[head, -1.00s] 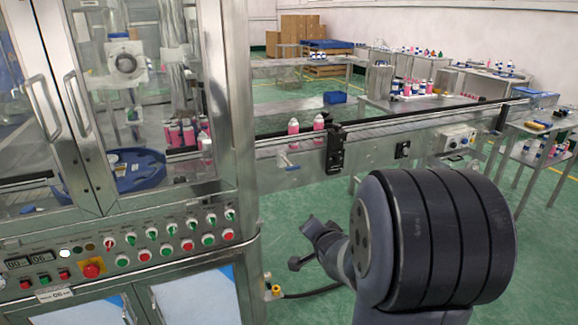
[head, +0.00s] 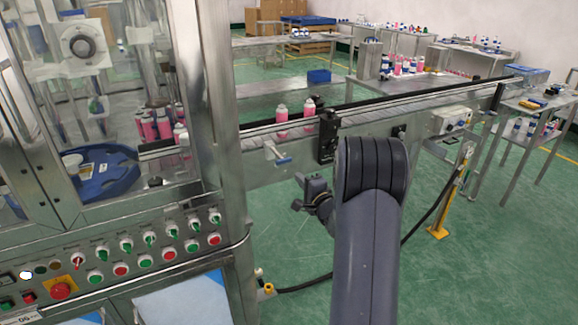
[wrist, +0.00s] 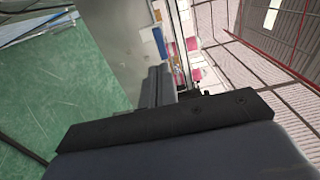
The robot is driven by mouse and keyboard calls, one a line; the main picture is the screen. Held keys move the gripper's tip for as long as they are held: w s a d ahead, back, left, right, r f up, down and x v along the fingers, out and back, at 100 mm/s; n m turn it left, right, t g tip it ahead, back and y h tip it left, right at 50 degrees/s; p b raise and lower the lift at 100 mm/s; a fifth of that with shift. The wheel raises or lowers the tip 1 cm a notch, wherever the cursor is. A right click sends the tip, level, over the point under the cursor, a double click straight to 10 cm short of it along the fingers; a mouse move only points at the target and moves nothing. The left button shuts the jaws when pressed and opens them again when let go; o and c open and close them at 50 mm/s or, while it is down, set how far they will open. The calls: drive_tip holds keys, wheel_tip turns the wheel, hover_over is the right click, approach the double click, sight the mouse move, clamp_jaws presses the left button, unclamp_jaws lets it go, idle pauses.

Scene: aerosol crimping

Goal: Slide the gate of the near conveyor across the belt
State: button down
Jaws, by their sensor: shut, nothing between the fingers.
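The near conveyor (head: 375,127) runs from the machine cabinet toward the back right. A small metal fitting with a blue handle (head: 283,159), which looks like its gate, sits on the belt's near side, left of a black block (head: 327,140). Two pink bottles with pale caps (head: 282,120) stand on the belt close behind it. My gripper (head: 302,182) is below and a little right of the blue handle in the head view, apart from it. Its fingers (wrist: 158,86) are shut and empty in the wrist view.
The machine cabinet with glass doors and a button panel (head: 140,255) stands at left. A yellow post (head: 452,200) with a black hose is right of my arm. Tables with bottles (head: 405,85) stand behind the conveyor. Green floor is open in front of it.

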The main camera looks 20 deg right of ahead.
sight(285, 162)
drive_tip(key=w+p, duration=0.1)
drive_tip(key=w, duration=0.7)
drive_tip(key=shift+w+a, duration=0.1)
drive_tip(key=shift+a, duration=0.05)
